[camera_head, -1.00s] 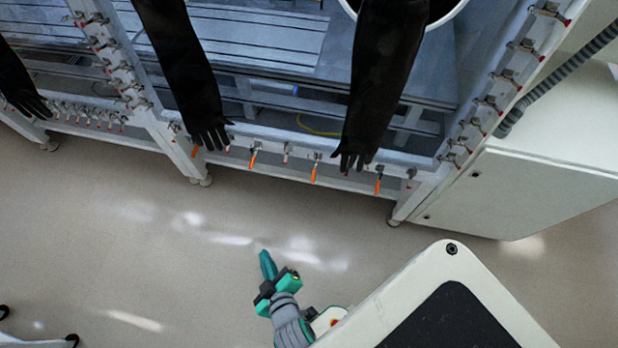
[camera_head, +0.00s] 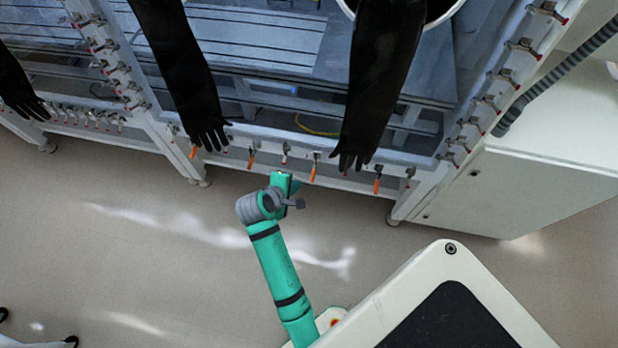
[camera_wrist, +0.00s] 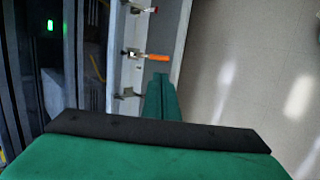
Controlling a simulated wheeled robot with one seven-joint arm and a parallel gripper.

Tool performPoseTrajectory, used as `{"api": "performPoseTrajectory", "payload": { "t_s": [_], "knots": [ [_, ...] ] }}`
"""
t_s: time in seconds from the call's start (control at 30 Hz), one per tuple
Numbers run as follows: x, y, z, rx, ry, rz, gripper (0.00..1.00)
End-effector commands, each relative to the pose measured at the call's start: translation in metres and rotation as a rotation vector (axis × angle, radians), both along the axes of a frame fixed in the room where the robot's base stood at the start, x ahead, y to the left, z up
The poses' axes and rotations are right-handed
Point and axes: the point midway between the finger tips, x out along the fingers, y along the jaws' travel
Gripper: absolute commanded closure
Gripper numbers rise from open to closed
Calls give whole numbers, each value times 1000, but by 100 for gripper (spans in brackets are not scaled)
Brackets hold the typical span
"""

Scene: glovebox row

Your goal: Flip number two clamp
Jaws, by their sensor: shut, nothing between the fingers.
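Several toggle clamps line the lower front rail (camera_head: 225,134) of the glovebox. Some have orange handles hanging down: a left one (camera_head: 192,151), a second (camera_head: 251,159), a third (camera_head: 313,170) and a right one (camera_head: 377,184). No clamp number is readable. My gripper (camera_head: 283,182) is just in front of the rail, between the second and third orange handles, its fingertips not clear there. In the wrist view my green fingers (camera_wrist: 161,82) are together and empty. Their tips point toward an orange handle (camera_wrist: 157,57), with a small gap in the picture.
Black gloves (camera_head: 205,125) (camera_head: 355,145) hang over the rail. A red-tipped clamp (camera_head: 285,150) sits between the middle orange handles. A white cabinet (camera_head: 550,170) stands at right. The floor (camera_head: 130,235) in front is mostly clear.

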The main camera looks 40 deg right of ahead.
Motion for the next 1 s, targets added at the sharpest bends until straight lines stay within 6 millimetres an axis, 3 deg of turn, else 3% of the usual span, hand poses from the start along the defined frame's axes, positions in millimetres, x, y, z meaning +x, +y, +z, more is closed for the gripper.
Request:
{"api": "performPoseTrajectory", "payload": {
  "t_s": [0.7,1.0],
  "knots": [
    [29,-71,-87,0,3,-2,100],
    [35,-83,-103,1,2,-1,100]
  ]
}}
